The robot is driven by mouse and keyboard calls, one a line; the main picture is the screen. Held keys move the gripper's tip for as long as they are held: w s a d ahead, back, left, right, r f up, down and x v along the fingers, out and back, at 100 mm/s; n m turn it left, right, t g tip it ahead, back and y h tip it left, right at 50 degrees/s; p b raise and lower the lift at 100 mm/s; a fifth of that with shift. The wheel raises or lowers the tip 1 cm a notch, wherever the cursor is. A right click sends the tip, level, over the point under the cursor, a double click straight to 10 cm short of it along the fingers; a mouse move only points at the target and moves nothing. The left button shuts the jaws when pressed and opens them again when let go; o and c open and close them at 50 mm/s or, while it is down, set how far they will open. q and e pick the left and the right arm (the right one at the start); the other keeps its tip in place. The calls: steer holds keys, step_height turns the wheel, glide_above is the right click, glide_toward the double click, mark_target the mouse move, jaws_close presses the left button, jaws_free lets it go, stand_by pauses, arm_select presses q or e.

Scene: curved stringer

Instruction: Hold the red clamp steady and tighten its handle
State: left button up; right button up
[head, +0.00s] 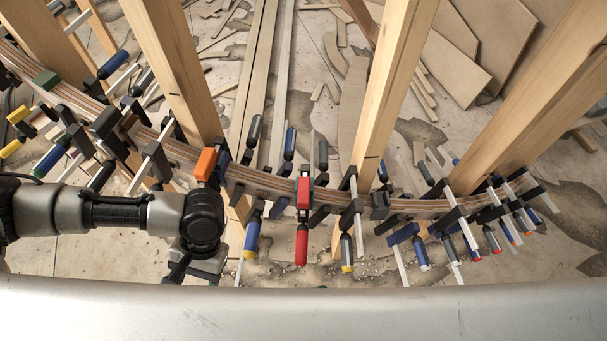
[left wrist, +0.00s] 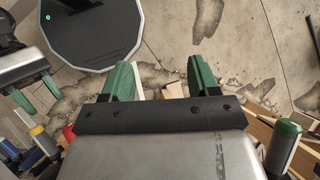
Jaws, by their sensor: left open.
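The red clamp (head: 304,193) sits on the curved laminated stringer (head: 330,203) near the middle of the head view, its red handle (head: 301,246) hanging down on the near side. My left gripper (head: 190,270) is left of the clamp and apart from it, its fingers hidden in the head view. In the left wrist view its two green fingers (left wrist: 161,78) are spread, with nothing between them. A red bit (left wrist: 68,132) beside that gripper may be the clamp's handle. A silver body with green fingers (left wrist: 36,93) at the left wrist view's left edge seems to be my right gripper; its opening is unclear.
Several other clamps line the stringer, including an orange one (head: 206,164) left of the red clamp and a grey, yellow-tipped handle (head: 347,253) right of it. Upright wooden posts (head: 392,80) stand behind. Planks and offcuts litter the concrete floor.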

arm_select(q)
steer(key=w+d+r+t+h, duration=0.1)
steer(key=w+d+r+t, duration=0.15)
steer(key=w+d, duration=0.9)
step_height(320, 180, up, 4)
steer(key=t+h, duration=0.2)
glide_above(303, 201)
steer(key=shift+w+n, duration=0.35)
steer(key=shift+n, duration=0.05)
steer(key=shift+w+f, duration=0.1)
steer(key=shift+f, duration=0.05)
steer(key=f, duration=0.3)
steer(key=s+f, duration=0.1)
steer(key=f, duration=0.6)
steer(key=shift+s+f, duration=0.1)
steer(key=shift+s, duration=0.05)
